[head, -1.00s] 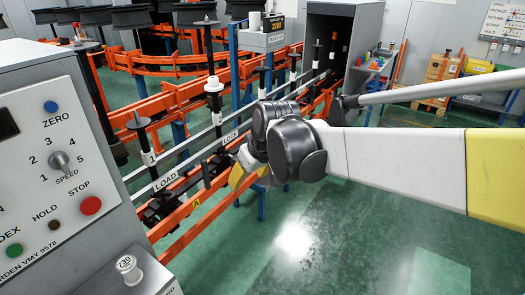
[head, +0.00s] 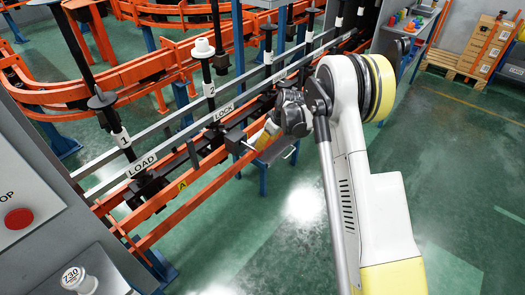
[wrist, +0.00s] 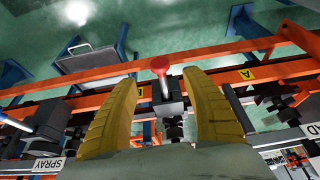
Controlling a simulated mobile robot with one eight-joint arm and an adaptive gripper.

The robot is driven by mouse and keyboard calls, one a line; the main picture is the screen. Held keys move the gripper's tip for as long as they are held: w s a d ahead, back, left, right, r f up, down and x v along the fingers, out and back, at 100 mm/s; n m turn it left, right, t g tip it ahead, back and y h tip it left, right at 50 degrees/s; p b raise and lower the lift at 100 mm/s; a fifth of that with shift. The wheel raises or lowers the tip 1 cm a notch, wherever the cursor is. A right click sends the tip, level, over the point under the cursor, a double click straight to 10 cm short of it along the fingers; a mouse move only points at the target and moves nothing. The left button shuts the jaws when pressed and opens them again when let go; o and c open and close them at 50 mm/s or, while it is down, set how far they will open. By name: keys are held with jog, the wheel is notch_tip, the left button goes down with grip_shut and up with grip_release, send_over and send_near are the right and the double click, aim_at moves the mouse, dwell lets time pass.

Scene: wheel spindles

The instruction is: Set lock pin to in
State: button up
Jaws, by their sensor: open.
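The lock pin has a red round knob (wrist: 160,65) on a short metal rod, in the wrist view. The rod goes into a dark block (wrist: 170,104) on the orange rail. My gripper (head: 266,136) is beside the block there. In the wrist view my gripper (wrist: 160,82) is open, its yellow fingers on either side of the pin and apart from it. How deep the pin sits in the block I cannot tell.
Spindle 1 (head: 122,138) stands at the LOAD label (head: 142,164). A grey control panel (head: 30,185) is at the left. Orange rails run along both sides. Green floor on the right is clear.

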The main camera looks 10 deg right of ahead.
aim_at(260, 156)
jog(key=b+x, duration=0.3)
jog(key=x, duration=0.6)
grip_shut()
jog(key=shift+w+a, duration=0.45)
jog(key=shift+w, duration=0.2)
jog(key=shift+w+a, duration=0.5)
jog(key=shift+w, duration=0.2)
